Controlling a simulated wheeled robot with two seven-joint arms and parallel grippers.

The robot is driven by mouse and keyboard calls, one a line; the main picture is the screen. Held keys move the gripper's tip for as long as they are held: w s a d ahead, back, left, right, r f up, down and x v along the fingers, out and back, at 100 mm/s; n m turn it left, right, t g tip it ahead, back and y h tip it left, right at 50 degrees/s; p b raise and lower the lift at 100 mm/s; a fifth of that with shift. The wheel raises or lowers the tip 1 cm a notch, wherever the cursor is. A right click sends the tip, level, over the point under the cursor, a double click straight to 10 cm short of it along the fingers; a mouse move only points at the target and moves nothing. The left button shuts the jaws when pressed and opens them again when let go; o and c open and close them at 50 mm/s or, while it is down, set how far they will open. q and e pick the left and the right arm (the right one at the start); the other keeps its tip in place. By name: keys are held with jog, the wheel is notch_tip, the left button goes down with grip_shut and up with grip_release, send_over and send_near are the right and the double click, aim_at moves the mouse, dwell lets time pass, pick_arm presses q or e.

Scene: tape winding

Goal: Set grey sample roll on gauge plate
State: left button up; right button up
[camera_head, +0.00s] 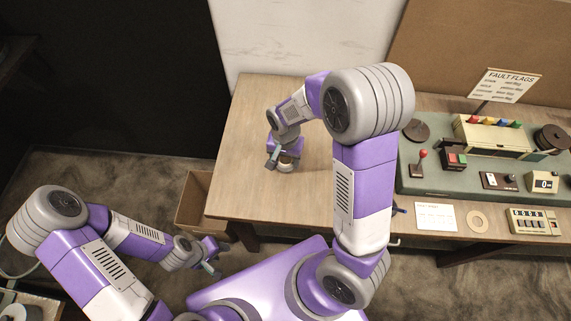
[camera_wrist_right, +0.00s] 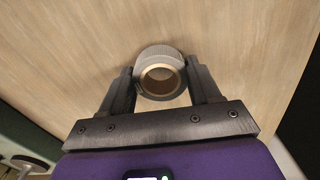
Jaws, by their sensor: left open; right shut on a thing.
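The grey sample roll (camera_wrist_right: 157,50) has a grey outer band and a brown hollow core. In the right wrist view it sits between the two dark fingers of my right gripper (camera_wrist_right: 162,88), which is shut on it. In the head view the roll (camera_head: 286,168) is a small pale piece under my right gripper (camera_head: 285,161), over the left part of the wooden table. I cannot tell whether it touches the table. My left gripper (camera_head: 212,262) is open and empty, low at the left, off the table. I cannot make out for sure which thing is the gauge plate.
The wooden table (camera_head: 245,125) is mostly bare at its left. At right a green-grey machine base (camera_head: 440,180) carries a red-knobbed lever (camera_head: 422,160), dark discs and switch boxes. A white card (camera_head: 436,217), a flat tan ring (camera_head: 477,220) and a counter (camera_head: 533,221) lie in front.

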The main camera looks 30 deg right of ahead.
jog(key=shift+w+f+b, duration=0.1)
jog(key=shift+f+b, duration=0.35)
jog(key=shift+f, duration=1.3)
jog(key=shift+f, duration=0.1)
jog(key=o, duration=1)
jog(key=shift+o, duration=0.2)
